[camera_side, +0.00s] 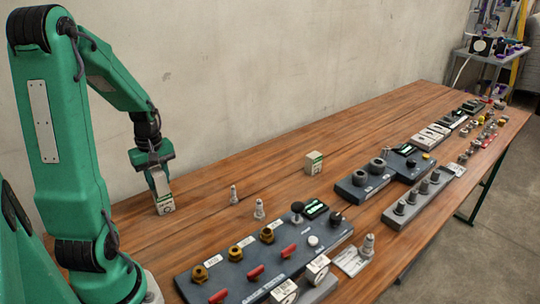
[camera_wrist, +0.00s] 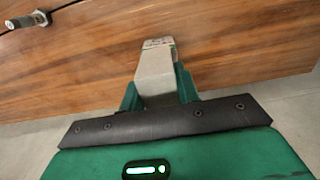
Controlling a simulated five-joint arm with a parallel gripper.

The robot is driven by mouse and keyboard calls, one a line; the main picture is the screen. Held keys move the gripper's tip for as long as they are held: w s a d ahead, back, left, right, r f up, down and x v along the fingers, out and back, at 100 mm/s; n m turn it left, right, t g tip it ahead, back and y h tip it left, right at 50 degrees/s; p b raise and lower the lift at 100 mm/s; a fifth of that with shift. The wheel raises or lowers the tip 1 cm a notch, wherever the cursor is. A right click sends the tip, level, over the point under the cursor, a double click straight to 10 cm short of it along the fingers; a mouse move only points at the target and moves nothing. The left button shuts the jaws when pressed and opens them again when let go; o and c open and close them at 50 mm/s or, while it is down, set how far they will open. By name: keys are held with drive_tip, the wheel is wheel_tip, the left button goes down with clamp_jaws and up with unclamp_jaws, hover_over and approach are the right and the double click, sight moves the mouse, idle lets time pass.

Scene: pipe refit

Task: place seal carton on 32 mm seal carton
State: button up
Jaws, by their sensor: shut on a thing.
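My gripper (camera_side: 160,188) is at the left of the table, pointing down, and is shut on a small pale carton (camera_side: 165,204) with a green and white label. The carton is at or just above the tabletop; I cannot tell which. In the wrist view the held carton (camera_wrist: 156,72) sits between the green fingers of my gripper (camera_wrist: 158,90). A similar carton (camera_side: 314,162) stands alone on the table, to the right of my gripper. Two more white-labelled cartons (camera_side: 318,268) (camera_side: 285,292) are at the front edge. The size print is too small to read.
A dark panel (camera_side: 225,285) with brass fittings and red handles lies in front. More dark blocks (camera_side: 350,190) with rings and fittings stand to the right. The back strip of the wooden table (camera_side: 350,125) is clear.

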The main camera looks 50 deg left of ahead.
sight(157, 171)
drive_tip(key=o, duration=1)
drive_tip(key=shift+c, duration=0.2)
drive_tip(key=shift+r, duration=0.1)
wheel_tip(157, 171, up, 12)
drive_tip(key=shift+r, duration=0.1)
idle(0.3)
drive_tip(key=d+r+m+t, duration=0.1)
drive_tip(key=d+m+t, duration=0.1)
drive_tip(key=d+m, duration=0.7)
drive_tip(key=w+d+r+m+t, duration=0.1)
drive_tip(key=d+r+m+t, duration=0.1)
drive_tip(key=d+m, duration=0.7)
drive_tip(key=shift+w+d+r+t, duration=0.25)
drive_tip(key=shift+d+t, duration=0.55)
drive_tip(key=shift+d, duration=2.75)
